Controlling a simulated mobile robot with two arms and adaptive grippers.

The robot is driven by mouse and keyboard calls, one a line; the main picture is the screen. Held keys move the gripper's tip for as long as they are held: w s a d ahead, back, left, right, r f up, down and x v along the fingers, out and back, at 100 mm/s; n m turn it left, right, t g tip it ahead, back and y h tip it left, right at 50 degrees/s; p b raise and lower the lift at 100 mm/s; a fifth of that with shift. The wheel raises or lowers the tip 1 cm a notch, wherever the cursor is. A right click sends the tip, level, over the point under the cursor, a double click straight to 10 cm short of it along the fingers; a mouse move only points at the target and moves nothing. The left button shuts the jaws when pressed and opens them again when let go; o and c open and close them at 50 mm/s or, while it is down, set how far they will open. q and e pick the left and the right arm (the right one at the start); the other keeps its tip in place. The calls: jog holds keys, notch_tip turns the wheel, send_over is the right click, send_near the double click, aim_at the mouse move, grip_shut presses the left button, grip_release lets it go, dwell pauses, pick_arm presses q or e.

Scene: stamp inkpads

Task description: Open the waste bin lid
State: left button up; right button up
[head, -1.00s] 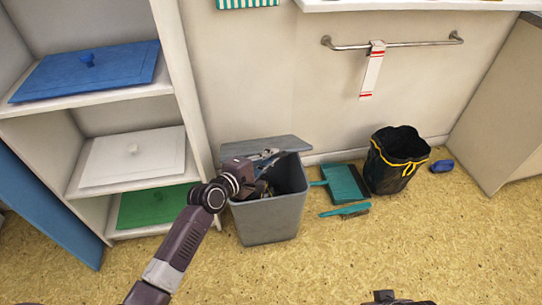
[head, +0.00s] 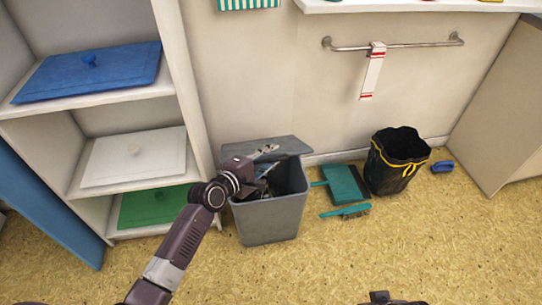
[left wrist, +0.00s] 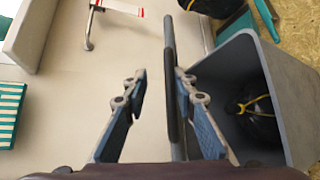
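The grey waste bin (head: 270,222) stands on the floor by the wall, its mouth open. Its lid (head: 290,146) is raised along the back rim. In the left wrist view the lid shows edge-on as a thin dark strip (left wrist: 170,75), with the open bin (left wrist: 292,95) to its right. My left gripper (head: 266,168) is at the lid, above the bin's left side. In the left wrist view its fingers (left wrist: 163,92) are apart on either side of the lid, the right one very close to it; contact is unclear. Part of my right gripper (head: 385,298) shows at the bottom edge.
A teal dustpan (head: 346,184) and brush (head: 346,211) lie right of the bin. A black-lined bin (head: 394,170) with yellow trim stands beyond them. A shelf unit (head: 185,80) is close on the left. A dark bundle with a yellow strip (left wrist: 258,104) lies inside the grey bin. Front floor is clear.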

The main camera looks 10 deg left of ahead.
pick_arm(q)
jog(key=v, duration=1.2)
dwell(0.3)
